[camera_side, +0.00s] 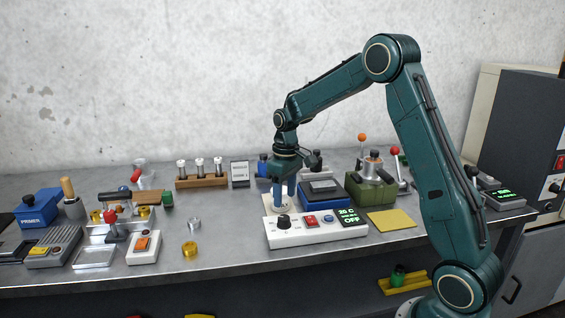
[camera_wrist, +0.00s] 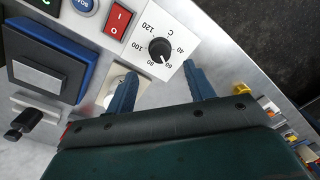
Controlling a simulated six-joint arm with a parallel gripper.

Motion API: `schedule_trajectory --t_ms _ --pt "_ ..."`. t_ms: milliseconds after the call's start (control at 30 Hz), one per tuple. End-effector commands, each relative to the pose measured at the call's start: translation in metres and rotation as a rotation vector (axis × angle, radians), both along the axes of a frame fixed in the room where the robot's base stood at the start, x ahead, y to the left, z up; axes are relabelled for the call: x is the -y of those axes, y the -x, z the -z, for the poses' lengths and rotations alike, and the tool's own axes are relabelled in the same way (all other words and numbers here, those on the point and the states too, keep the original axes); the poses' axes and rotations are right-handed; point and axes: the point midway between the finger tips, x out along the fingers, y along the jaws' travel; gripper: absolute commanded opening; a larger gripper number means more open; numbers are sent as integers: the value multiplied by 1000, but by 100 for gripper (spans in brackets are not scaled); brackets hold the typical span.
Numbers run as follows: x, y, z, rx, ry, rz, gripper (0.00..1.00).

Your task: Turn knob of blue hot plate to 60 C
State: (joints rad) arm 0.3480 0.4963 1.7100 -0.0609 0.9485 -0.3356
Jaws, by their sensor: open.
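The blue hot plate (camera_side: 323,188) has a dark flat top and stands behind a long white control box (camera_side: 345,233). The black knob (camera_side: 283,221) is at the box's left end. In the wrist view, the knob (camera_wrist: 159,49) sits on a white dial marked 40 to 120 C; its pointer is too small to read surely. The green display (camera_side: 349,216) reads about 20.0 and OFF. My gripper (camera_side: 283,204) points down just behind the knob in the side view. In the wrist view, its blue fingers (camera_wrist: 160,70) are apart, with nothing between their tips; the knob lies just beyond them.
A red switch (camera_side: 310,220) and a blue button (camera_side: 328,217) are right of the knob. A beige plate (camera_side: 270,205) lies beneath my fingers. A green device (camera_side: 371,187) stands right of the hot plate.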

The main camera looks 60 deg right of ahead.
Motion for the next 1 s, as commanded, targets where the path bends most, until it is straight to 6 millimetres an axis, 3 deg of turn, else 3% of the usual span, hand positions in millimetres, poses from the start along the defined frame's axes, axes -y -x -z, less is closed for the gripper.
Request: schedule_trajectory --t_ms 200,400,1000 --pt "2 0 -37 4 2 0 53" --pt "3 0 -58 1 1 1 53" --pt "1 1 -67 3 2 1 53"
